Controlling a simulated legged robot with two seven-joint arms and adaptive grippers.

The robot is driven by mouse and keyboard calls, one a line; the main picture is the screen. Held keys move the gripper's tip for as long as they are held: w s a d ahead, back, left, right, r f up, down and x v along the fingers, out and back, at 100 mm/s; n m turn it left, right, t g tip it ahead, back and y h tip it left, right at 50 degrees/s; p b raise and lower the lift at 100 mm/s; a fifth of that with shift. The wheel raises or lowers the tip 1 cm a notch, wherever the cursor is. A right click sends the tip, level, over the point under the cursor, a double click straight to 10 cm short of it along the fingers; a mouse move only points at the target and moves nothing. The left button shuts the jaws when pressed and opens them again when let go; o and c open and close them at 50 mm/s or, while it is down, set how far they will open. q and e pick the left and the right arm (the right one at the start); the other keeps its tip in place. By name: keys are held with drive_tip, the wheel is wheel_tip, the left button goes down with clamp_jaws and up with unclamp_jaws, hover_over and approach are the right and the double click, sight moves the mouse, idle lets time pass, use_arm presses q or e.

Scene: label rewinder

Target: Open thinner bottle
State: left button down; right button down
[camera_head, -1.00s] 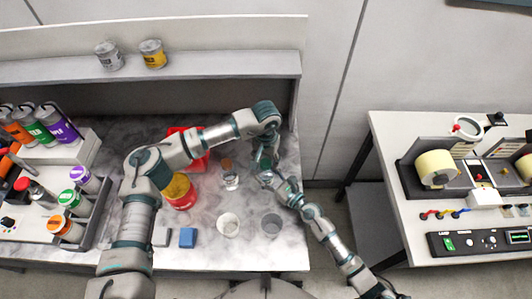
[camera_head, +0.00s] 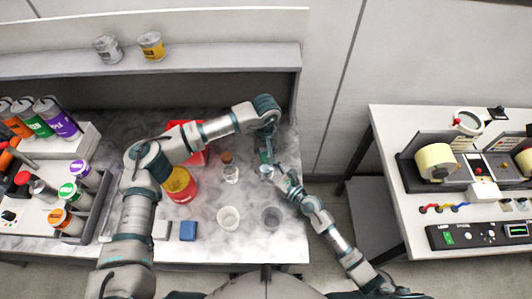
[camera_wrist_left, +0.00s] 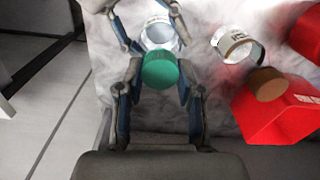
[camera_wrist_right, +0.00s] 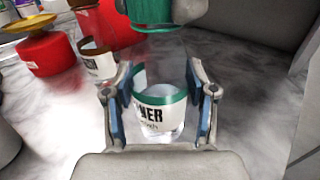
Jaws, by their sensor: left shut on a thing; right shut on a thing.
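The thinner bottle (camera_wrist_right: 155,122) is clear, with a green-banded white label reading "...NER" and a green cap (camera_wrist_left: 160,70). My right gripper (camera_wrist_right: 160,108) is shut around its body. My left gripper (camera_wrist_left: 160,92) is shut on the green cap from above. In the head view, the left gripper (camera_head: 266,152) is directly above the right gripper (camera_head: 272,174), and the arms mostly hide the bottle (camera_head: 267,170). The bottle appears upright. I cannot tell whether the cap is seated or loosened.
A brown-capped bottle (camera_head: 230,172), a red and yellow container (camera_head: 180,185) and a red bin (camera_head: 196,155) stand left of the grippers. Two cups, one white (camera_head: 228,218) and one grey (camera_head: 271,217), stand nearer me. The bench's right edge is close to the grippers.

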use_arm(q)
drive_tip(key=n, duration=2.3)
drive_tip(key=shift+n, duration=0.4)
drive_tip(key=n, duration=0.5)
drive_tip(key=shift+d, duration=0.1)
use_arm(e)
drive_tip(key=shift+a, duration=0.1)
use_arm(q)
drive_tip(key=n, duration=0.5)
drive_tip(key=shift+r, duration=0.1)
use_arm(e)
drive_tip(key=shift+s, duration=0.1)
use_arm(q)
drive_tip(key=n, duration=0.5)
drive_tip(key=shift+n, duration=0.3)
drive_tip(key=n, duration=0.4)
drive_tip(key=shift+n, duration=0.4)
drive_tip(key=n, duration=0.4)
drive_tip(key=shift+w, duration=0.1)
drive_tip(key=shift+r, duration=0.15)
